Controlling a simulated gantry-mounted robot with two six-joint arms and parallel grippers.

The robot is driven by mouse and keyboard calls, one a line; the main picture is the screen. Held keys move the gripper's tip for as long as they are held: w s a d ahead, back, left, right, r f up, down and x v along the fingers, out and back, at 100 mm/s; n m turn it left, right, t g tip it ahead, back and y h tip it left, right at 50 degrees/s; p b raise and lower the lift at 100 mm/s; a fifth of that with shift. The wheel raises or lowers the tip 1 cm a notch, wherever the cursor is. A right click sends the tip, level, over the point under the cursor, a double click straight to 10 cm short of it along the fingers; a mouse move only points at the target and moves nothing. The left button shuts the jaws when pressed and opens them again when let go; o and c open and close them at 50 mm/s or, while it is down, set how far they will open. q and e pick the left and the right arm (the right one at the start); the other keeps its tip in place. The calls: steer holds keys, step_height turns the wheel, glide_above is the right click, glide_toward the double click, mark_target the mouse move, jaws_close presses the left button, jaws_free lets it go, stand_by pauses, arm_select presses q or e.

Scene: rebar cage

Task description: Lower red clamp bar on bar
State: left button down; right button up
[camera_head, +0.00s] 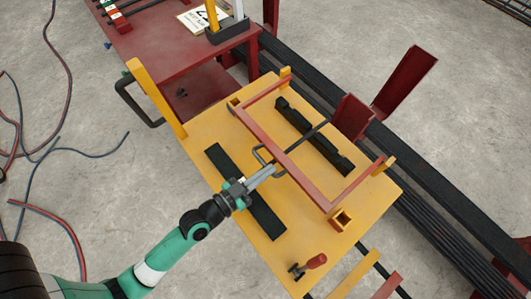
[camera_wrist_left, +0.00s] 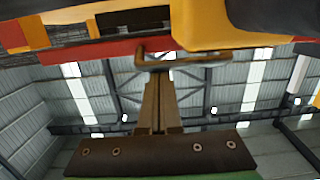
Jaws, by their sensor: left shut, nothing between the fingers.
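The red clamp bar (camera_head: 285,160) is the long side of a red frame over the yellow table (camera_head: 210,125). A small dark loop handle (camera_head: 258,156) sticks out from its near side. A thin dark bar (camera_head: 308,137) runs from the notched black support (camera_head: 325,147) to the clamp bar. My left gripper (camera_head: 272,170) is shut and empty, its tips close to the handle. In the left wrist view the shut fingers (camera_wrist_left: 157,80) point up at the handle (camera_wrist_left: 190,60), with the red bar (camera_wrist_left: 90,52) behind. Contact cannot be told. My right gripper is not in view.
A flat black block (camera_head: 265,216) lies under my left wrist. A yellow post (camera_head: 157,97) stands at the left table edge, and a red-handled toggle (camera_head: 315,262) at the near corner. A red bench (camera_head: 170,45) stands behind; long dark bars (camera_head: 435,205) lie right.

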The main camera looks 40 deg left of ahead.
arm_select(q)
step_height(320, 180, up, 4)
steer(key=s+p, duration=0.1)
steer(key=p, duration=0.3)
steer(key=s+f+b, duration=0.2)
steer(key=b, duration=0.1)
steer(key=s+f+b, duration=0.1)
steer(key=f+b, duration=0.2)
steer(key=s+f+b, duration=0.2)
steer(key=f+b, duration=0.1)
steer(key=shift+s+a+b, duration=0.35)
steer(key=shift+a, duration=0.05)
steer(key=shift+s, duration=0.25)
steer(key=shift+r, duration=0.15)
